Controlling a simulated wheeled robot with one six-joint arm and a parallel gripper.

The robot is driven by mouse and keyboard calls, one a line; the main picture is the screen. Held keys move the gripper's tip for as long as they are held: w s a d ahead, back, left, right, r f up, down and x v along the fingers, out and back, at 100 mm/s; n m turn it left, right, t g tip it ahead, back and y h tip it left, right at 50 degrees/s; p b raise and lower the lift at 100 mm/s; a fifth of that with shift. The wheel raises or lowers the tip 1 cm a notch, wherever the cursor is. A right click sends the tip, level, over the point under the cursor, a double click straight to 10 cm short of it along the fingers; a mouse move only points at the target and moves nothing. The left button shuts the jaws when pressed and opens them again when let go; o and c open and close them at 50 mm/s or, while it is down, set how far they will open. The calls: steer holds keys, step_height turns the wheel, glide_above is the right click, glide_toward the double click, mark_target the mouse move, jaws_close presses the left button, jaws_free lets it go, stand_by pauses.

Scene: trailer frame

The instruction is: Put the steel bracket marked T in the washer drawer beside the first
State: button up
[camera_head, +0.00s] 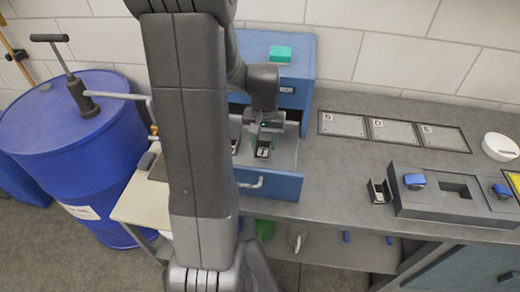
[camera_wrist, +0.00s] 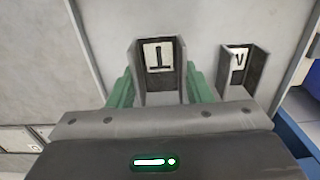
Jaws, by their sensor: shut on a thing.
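The steel bracket marked T (camera_wrist: 160,60) stands upright between the green fingers of my gripper (camera_wrist: 160,88), which is shut on it. In the head view my gripper (camera_head: 264,132) is inside the open washer drawer (camera_head: 284,184), with the T bracket (camera_head: 263,150) below it. I cannot tell whether the bracket touches the drawer floor. A first bracket (camera_wrist: 238,65) with a dark mark stands in the drawer, just right of the T bracket and apart from it in the wrist view. In the head view my arm partly hides the drawer's left side.
The blue cabinet (camera_head: 304,62) carries a green block (camera_head: 280,54). Another bracket (camera_head: 378,191) stands on the bench beside a dark fixture (camera_head: 440,196) with blue parts. Several marked plates (camera_head: 394,131) and a white bowl (camera_head: 500,147) lie behind. A blue drum (camera_head: 70,150) stands at left.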

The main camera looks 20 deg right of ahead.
mark_target(263, 150)
steer(key=shift+f, duration=1.95)
steer(key=shift+f, duration=0.25)
steer(key=o, duration=1.2)
steer(key=shift+r, duration=0.1)
step_height(263, 150, up, 12)
steer(key=shift+r, duration=0.15)
